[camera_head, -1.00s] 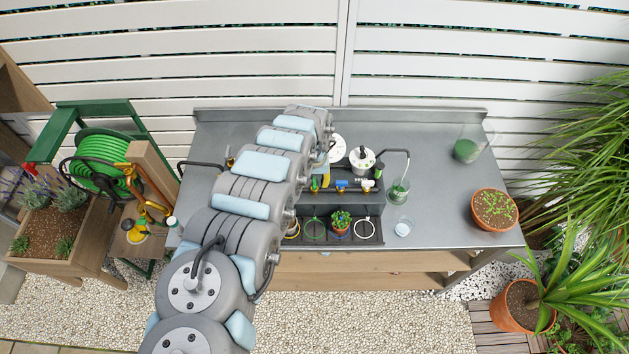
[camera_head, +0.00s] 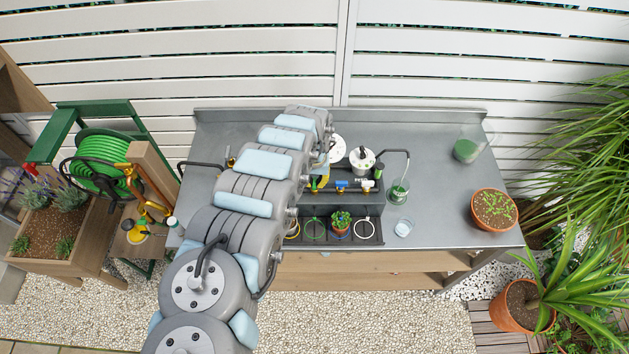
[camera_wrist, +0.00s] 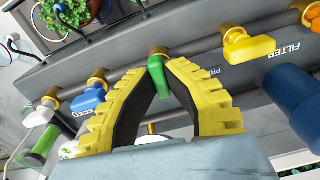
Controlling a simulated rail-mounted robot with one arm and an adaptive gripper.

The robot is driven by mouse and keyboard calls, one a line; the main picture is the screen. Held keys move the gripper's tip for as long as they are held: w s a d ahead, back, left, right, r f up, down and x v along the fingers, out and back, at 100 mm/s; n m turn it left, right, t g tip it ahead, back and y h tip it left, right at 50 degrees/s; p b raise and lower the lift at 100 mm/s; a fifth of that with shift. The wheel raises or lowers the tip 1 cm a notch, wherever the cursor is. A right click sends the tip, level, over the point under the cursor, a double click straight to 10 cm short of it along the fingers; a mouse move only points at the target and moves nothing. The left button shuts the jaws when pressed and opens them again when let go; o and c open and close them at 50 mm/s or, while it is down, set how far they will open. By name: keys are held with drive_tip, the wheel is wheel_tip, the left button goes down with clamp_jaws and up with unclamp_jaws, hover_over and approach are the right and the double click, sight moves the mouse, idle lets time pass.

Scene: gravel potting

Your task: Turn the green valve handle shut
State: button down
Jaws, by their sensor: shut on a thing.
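The green valve handle (camera_wrist: 158,75) shows in the wrist view at the top centre, on a brass fitting of a grey pipe. My gripper (camera_wrist: 160,73) has its two yellow fingers closed around the handle, one on each side, with their tips touching it. The handle's exact angle to the pipe is hard to tell.
Beside it on the pipes are a blue valve handle (camera_wrist: 88,99), a yellow handle (camera_wrist: 248,48) and a white one (camera_wrist: 38,116). A potted plant (camera_head: 341,221) stands in the front tray.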

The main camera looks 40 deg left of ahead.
drive_tip(key=m, duration=0.8)
drive_tip(key=shift+m+p, duration=0.3)
drive_tip(key=shift+p, duration=0.05)
drive_tip(key=m, duration=0.4)
drive_tip(key=shift+f+m, duration=0.1)
drive_tip(key=shift+m, duration=2)
drive_tip(key=c, duration=1.1)
unclamp_jaws()
drive_tip(key=shift+r, duration=0.2)
